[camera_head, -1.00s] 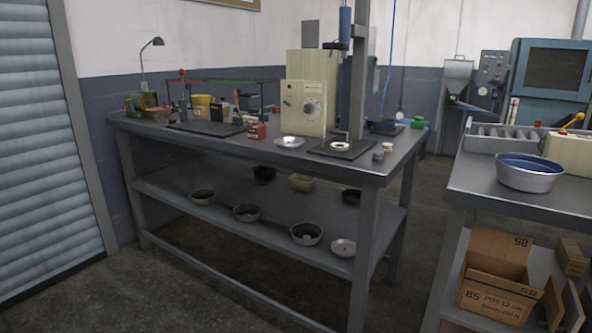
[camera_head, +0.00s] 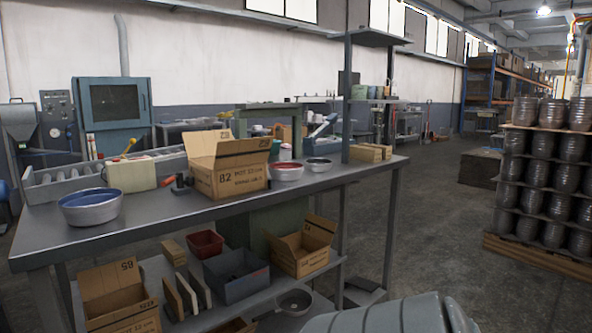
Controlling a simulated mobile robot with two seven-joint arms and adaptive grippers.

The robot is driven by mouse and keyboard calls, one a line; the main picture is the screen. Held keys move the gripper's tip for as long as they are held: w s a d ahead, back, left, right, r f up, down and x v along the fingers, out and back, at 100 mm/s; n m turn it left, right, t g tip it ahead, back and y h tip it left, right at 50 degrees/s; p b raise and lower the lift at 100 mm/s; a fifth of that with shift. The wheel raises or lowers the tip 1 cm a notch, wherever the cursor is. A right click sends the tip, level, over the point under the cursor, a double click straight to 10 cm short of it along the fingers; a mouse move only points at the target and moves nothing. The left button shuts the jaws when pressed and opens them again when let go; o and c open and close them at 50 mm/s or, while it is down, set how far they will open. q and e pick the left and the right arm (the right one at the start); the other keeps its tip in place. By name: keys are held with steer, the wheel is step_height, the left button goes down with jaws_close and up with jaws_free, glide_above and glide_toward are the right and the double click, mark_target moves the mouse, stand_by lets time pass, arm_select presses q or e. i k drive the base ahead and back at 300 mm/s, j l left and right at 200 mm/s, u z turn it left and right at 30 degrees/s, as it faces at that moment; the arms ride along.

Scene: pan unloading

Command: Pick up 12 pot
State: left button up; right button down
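A wide metal pot with a blue inside (camera_head: 90,206) stands on the left of the near workbench. A pot with a red inside (camera_head: 286,173) and a small grey pot (camera_head: 319,165) stand farther right on it. Another pot (camera_head: 294,302) sits on the lower shelf. Many dark pots (camera_head: 545,180) stand in stacked layers at the right. Neither of my grippers shows; part of my arm seems to show at the bottom.
The workbench (camera_head: 180,215) fills the left and middle. Its lower shelf holds a red bin (camera_head: 205,244), a grey bin (camera_head: 237,277) and an open carton (camera_head: 303,247). A wooden pallet (camera_head: 545,262) carries the pot stacks. Open floor (camera_head: 430,235) lies between bench and pallet.

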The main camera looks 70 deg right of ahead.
mark_target(312, 165)
steer(key=z, duration=2.45)
steer(key=u, duration=0.45)
steer(key=i+l+u, duration=0.15)
steer(key=l+u, duration=0.35)
steer(key=i+l+u, duration=0.1)
steer(key=l+u, duration=0.25)
steer(key=u, duration=0.15)
steer(key=l+u, duration=0.35)
steer(key=l, duration=0.75)
